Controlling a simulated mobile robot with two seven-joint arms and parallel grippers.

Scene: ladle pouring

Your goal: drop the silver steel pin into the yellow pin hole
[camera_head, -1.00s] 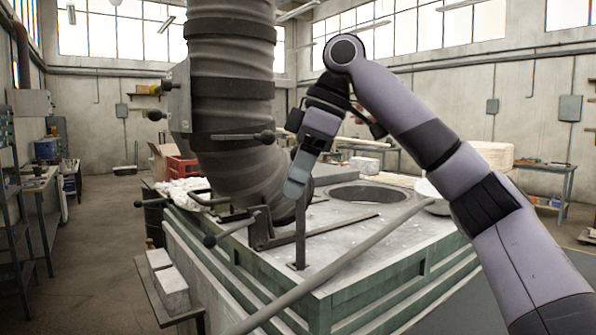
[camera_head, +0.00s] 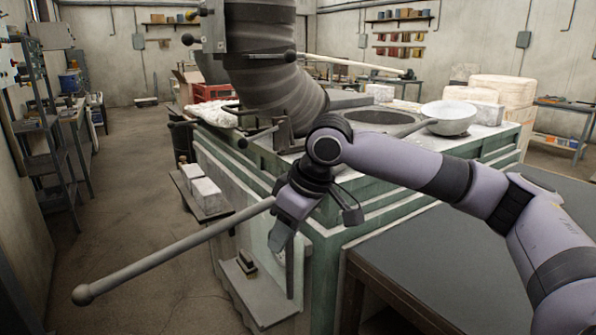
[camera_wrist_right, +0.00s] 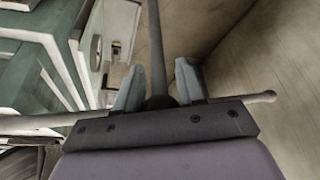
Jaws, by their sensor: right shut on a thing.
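My right gripper (camera_head: 283,240) points down in front of the furnace's side. It is shut on a slim steel pin (camera_head: 290,272), which hangs upright below the fingers and looks dark. In the right wrist view the pin (camera_wrist_right: 156,50) runs away between the two fingers (camera_wrist_right: 160,88), its dark round end near the palm. A small dark block with yellowish parts (camera_head: 247,263), perhaps the yellow pin hole, sits on a low ledge (camera_head: 262,308), left of the pin's lower half. It shows small in the wrist view (camera_wrist_right: 116,47). The pin appears apart from it. My left gripper is out of view.
Pale bricks (camera_head: 205,195) lie on a side shelf. A dark table (camera_head: 450,245) stands at right. The floor at left is clear.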

